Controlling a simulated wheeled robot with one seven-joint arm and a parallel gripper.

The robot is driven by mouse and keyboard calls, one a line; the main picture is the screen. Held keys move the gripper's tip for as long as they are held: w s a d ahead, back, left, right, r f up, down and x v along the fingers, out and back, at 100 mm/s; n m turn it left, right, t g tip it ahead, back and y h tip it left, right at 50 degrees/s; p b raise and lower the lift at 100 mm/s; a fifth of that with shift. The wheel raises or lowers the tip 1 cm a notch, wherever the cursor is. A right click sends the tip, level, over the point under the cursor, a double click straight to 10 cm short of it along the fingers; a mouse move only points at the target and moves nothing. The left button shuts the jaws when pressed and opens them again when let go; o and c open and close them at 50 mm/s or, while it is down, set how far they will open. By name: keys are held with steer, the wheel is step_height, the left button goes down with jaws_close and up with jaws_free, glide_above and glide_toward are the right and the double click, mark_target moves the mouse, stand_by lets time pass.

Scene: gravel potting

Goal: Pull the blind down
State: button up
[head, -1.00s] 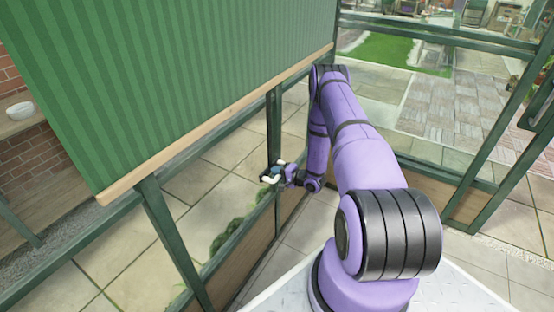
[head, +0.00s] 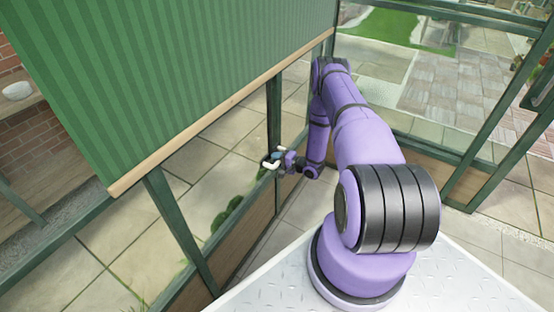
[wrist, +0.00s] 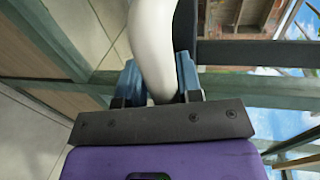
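The green striped blind (head: 180,70) hangs at the upper left of the head view, partly lowered, with a pale wooden bar (head: 215,118) along its bottom edge. My gripper (head: 273,159) is below that bar, beside a dark green window post, apart from the blind's cloth. A white curved piece (wrist: 152,45) lies between its two blue fingers in the wrist view, filling the gap between them. Its white ends also show at the gripper in the head view. What the piece is attached to cannot be seen. The blind is not recognisable in the wrist view.
Green window frames (head: 180,230) with a low wooden panel run along the left of my arm. Another framed wall (head: 440,185) stands to the right. A white bowl (head: 17,90) sits on a shelf at the far left. Paved floor lies beyond.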

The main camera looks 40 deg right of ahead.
steer(key=shift+s, duration=0.1)
stand_by(0.3)
steer(key=v, duration=1)
steer(key=shift+s, duration=0.25)
steer(key=shift+d+r, duration=0.1)
